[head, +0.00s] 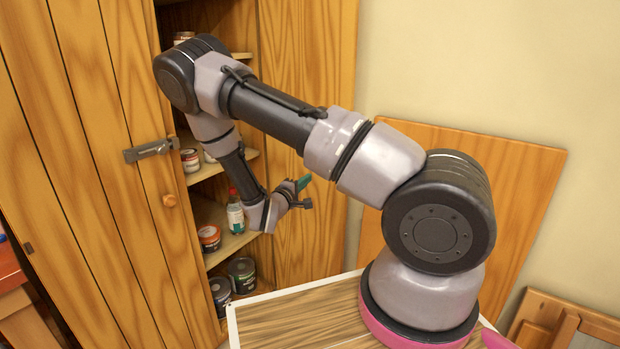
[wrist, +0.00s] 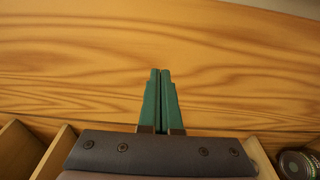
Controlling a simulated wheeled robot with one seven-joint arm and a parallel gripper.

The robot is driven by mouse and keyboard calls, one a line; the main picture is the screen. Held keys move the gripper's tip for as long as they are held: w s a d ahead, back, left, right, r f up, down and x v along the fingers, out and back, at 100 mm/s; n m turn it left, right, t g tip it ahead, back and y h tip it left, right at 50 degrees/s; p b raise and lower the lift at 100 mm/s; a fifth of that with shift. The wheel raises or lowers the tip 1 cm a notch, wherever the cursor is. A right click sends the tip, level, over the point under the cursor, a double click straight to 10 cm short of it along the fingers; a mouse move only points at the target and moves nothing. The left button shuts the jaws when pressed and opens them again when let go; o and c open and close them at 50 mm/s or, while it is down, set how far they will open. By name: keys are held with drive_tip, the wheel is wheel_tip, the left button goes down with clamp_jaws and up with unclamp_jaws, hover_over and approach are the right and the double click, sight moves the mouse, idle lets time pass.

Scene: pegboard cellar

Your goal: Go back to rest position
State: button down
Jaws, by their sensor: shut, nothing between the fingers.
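My gripper (wrist: 160,75) shows in the wrist view with its two green fingers shut together, nothing between them. In the head view my gripper (head: 303,183) is in front of the open wooden cabinet, beside the inner face of its right door. The arm reaches out from the right and bends down at the elbow. In the wrist view the fingers point at a wood-grained panel (wrist: 230,50); I cannot tell whether they touch it.
The cabinet shelves (head: 222,169) hold several cans and a red-capped bottle (head: 235,216) close to my gripper. The left door (head: 90,130) with its latch and the right door (head: 310,70) flank the opening. A wooden panel (head: 520,185) leans on the wall.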

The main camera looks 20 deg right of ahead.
drive_tip(key=s+a, duration=0.2)
drive_tip(key=s, duration=0.5)
drive_tip(key=s+d+r+m+g+y, duration=0.2)
drive_tip(key=s+d+r+m+g, duration=0.2)
drive_tip(key=s+r+m+g, duration=0.3)
drive_tip(key=s+d+r+m+g+y, duration=0.2)
drive_tip(key=s+d+r+m+g, duration=0.15)
drive_tip(key=s+r+g, duration=0.4)
drive_tip(key=s+a+r+t+y, duration=0.2)
drive_tip(key=a+r+t+y, duration=0.1)
drive_tip(key=r, duration=0.4)
drive_tip(key=s+a+r+m+t+y, duration=0.1)
drive_tip(key=s+a+r+t+y, duration=0.2)
drive_tip(key=r, duration=0.4)
drive_tip(key=s+a+r+m+t+y, duration=0.1)
drive_tip(key=s+a+r+t+y, duration=0.1)
drive_tip(key=r+y, duration=0.3)
wheel_tip(320, 180, up, 2)
drive_tip(key=shift+s+a+r+t, duration=0.1)
drive_tip(key=shift+s+a+t, duration=0.35)
drive_tip(key=shift+t, duration=0.3)
